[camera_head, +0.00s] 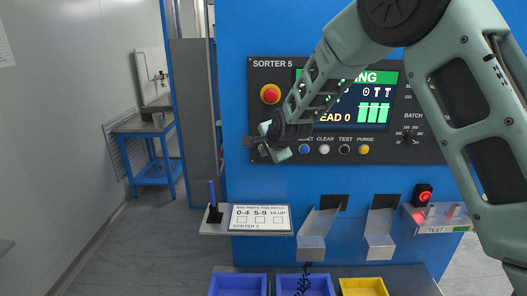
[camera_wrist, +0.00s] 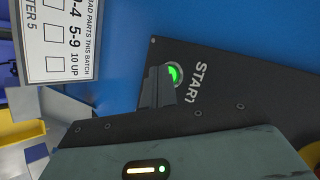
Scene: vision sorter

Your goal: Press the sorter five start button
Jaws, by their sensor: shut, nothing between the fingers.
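The green-lit start button (camera_wrist: 173,74) shows in the wrist view beside the label START on the dark control panel (camera_wrist: 215,100). My gripper (camera_wrist: 158,88) is shut and empty, and its fingertips cover the left part of the button. I cannot tell whether they touch it. In the head view my gripper (camera_head: 262,145) is at the lower left of the SORTER 5 panel (camera_head: 257,73), and the start button is hidden behind it. The panel's screen (camera_head: 385,80) has a green banner ending in "ING"; my arm hides part of it.
A red emergency button (camera_head: 270,94) sits above my gripper. Blue, white, black and yellow buttons (camera_head: 324,149) line the panel's lower edge. Below are a parts card (camera_head: 260,218), two metal chutes (camera_head: 312,240), a test stand (camera_head: 440,228), and blue and yellow bins (camera_head: 362,285).

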